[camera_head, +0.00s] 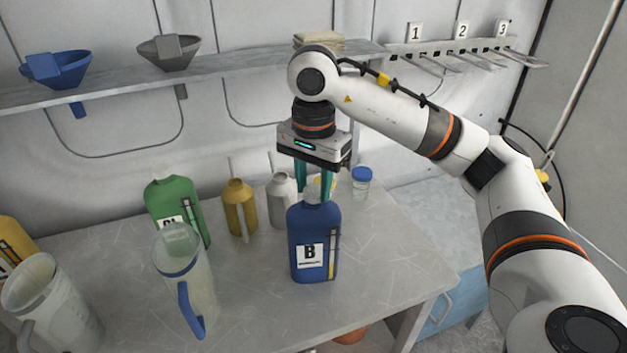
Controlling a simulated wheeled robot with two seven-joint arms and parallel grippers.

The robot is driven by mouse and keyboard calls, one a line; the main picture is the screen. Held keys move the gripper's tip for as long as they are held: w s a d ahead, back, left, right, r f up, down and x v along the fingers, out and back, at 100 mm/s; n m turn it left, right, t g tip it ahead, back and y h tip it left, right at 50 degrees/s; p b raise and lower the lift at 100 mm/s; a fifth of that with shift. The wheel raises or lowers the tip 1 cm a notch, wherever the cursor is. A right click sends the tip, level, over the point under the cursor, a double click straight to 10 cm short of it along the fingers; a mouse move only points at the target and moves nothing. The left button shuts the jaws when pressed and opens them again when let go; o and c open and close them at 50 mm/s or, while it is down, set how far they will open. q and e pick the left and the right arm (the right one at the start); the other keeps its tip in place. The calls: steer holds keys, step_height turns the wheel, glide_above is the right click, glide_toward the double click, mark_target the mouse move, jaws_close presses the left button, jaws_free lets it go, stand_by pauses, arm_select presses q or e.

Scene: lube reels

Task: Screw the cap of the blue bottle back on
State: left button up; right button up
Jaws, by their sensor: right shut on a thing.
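The blue bottle (301,228) stands upright on the table, with a white label marked B and a level strip on its front. My right gripper (313,188) points straight down over the bottle's top, its teal fingers on either side of the neck. It is shut on the pale cap (313,195) at the bottle's mouth. The fingers partly hide the cap, so I cannot tell how well it is seated on the thread. My left gripper is not in view.
A green bottle (172,197), a clear jug with a blue handle (187,301), another clear jug (55,305) and a yellow bottle (12,240) stand left. Gold (238,205) and silver (281,198) cans and a blue-lidded jar (362,182) stand behind. The table's right front is clear.

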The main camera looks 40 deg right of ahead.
steer(key=shift+m, duration=0.4)
steer(key=shift+c, duration=0.2)
steer(key=m, duration=0.4)
steer(key=shift+m, duration=0.4)
steer(key=m, duration=0.5)
steer(key=shift+f, duration=0.1)
steer(key=shift+m, duration=0.3)
steer(key=m+p, duration=0.1)
steer(key=m, duration=0.3)
steer(key=shift+m, duration=0.4)
